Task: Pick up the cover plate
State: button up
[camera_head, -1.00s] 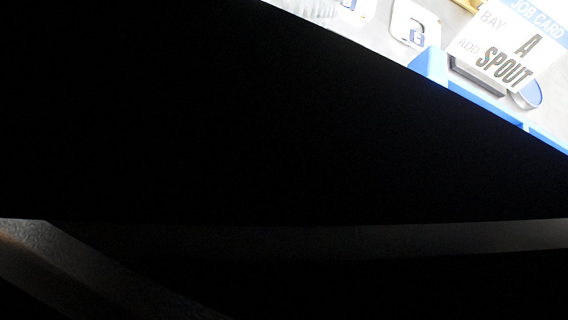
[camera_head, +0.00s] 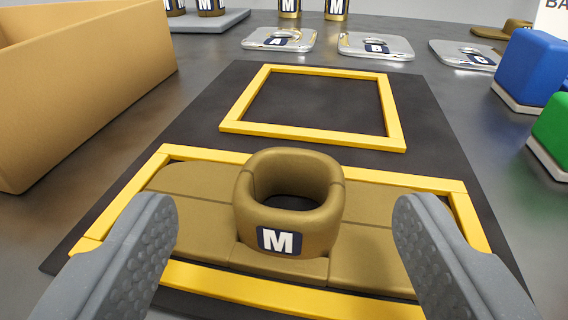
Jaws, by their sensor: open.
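A flat brown piece (camera_head: 370,240) lies inside the nearer yellow frame, on a black mat. A thick upright ring with a white M on a dark label (camera_head: 278,241) rises from its middle; this looks like the cover plate. My gripper (camera_head: 285,225) is open and empty. One finger shows at lower left and one at lower right, with the ring between them and a clear gap on both sides. The fingers overlap the view of the plate's ends; I cannot tell their height above it.
A second yellow frame (camera_head: 390,115) behind is empty. Flat silver pieces marked A (camera_head: 258,43), B (camera_head: 358,50) and C (camera_head: 450,56) lie beyond. A tan box (camera_head: 80,90) stands left; blue (camera_head: 530,70) and green (camera_head: 555,130) blocks stand right.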

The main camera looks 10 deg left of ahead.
aim_at(291, 165)
jog(key=shift+f+b+x, duration=0.15)
jog(key=shift+b+x, duration=0.1)
jog(key=shift+x, duration=1.55)
jog(key=shift+f+b+x, duration=0.2)
jog(key=shift+b+x, duration=0.05)
jog(key=shift+x, duration=1.5)
jog(key=shift+d, duration=0.15)
jog(key=c, duration=1.3)
